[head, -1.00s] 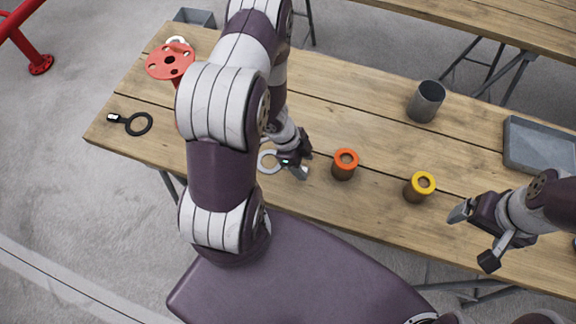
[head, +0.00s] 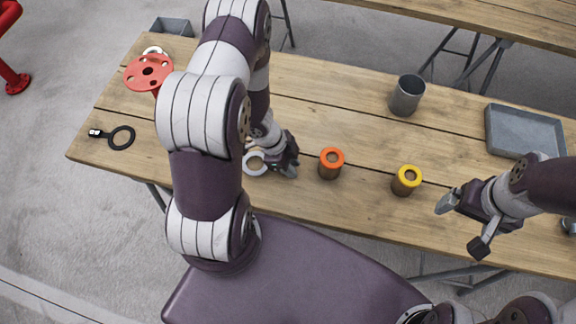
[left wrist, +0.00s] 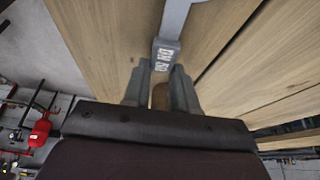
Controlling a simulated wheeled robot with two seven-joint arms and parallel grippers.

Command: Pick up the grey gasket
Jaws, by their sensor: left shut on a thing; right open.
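The grey gasket (head: 255,163) is a pale flat ring near the front edge of the wooden table, partly hidden by my left arm in the head view. In the left wrist view its grey tab (left wrist: 165,55), with white lettering, sits between my left fingertips. My left gripper (head: 290,168) is low at the gasket's right side and shut on that tab; it also shows in the left wrist view (left wrist: 160,70). I cannot tell whether the gasket touches the table. My right gripper (head: 460,225) is open and empty over the front right edge.
Right of the gasket stand an orange-topped cylinder (head: 331,162) and a yellow-topped cylinder (head: 406,181). A grey cup (head: 407,95) and grey tray (head: 525,132) are further back. A black ring with a tab (head: 121,138) and a red flange (head: 149,72) are at left.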

